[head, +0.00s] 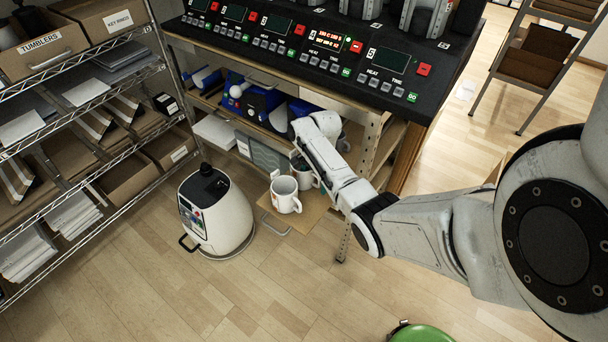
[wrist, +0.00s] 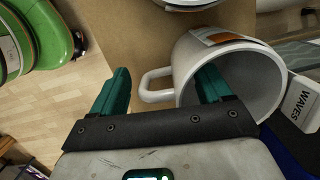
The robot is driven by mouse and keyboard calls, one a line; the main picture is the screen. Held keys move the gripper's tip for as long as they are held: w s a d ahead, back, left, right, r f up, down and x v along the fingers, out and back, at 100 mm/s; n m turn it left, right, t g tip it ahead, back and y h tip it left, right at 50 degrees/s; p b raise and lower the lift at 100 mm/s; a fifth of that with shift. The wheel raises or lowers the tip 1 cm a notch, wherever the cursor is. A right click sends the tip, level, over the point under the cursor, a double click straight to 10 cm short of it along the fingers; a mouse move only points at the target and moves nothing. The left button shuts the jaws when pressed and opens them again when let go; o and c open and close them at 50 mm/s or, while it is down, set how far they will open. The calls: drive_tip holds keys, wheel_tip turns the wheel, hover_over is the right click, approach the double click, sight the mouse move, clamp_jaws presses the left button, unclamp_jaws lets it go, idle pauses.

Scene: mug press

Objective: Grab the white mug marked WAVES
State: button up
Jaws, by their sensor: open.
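In the wrist view a white mug (wrist: 182,58) with an orange-brown patch shows its open mouth and its handle (wrist: 152,88). A white tag reading WAVES (wrist: 298,103) is at the right, beside the mug's rim; I cannot tell if it is fixed to the mug. My gripper (wrist: 165,70) is open, with teal fingers. The handle lies between them in the picture, and the right finger overlaps the mug's mouth. In the head view one white mug (head: 285,195) stands in front of another mug (head: 303,172), which my arm partly covers.
The mugs stand on a low brown board (head: 311,216) under the black control counter (head: 300,42). A white rounded machine (head: 215,215) stands to the left, by a wire shelf rack (head: 85,150). A green object (head: 420,333) is at the bottom. Open wooden floor lies in front.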

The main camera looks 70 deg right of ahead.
drive_tip(key=shift+f, duration=0.25)
drive_tip(key=shift+c, duration=0.4)
drive_tip(key=c, duration=1.3)
drive_tip(key=shift+r, duration=0.1)
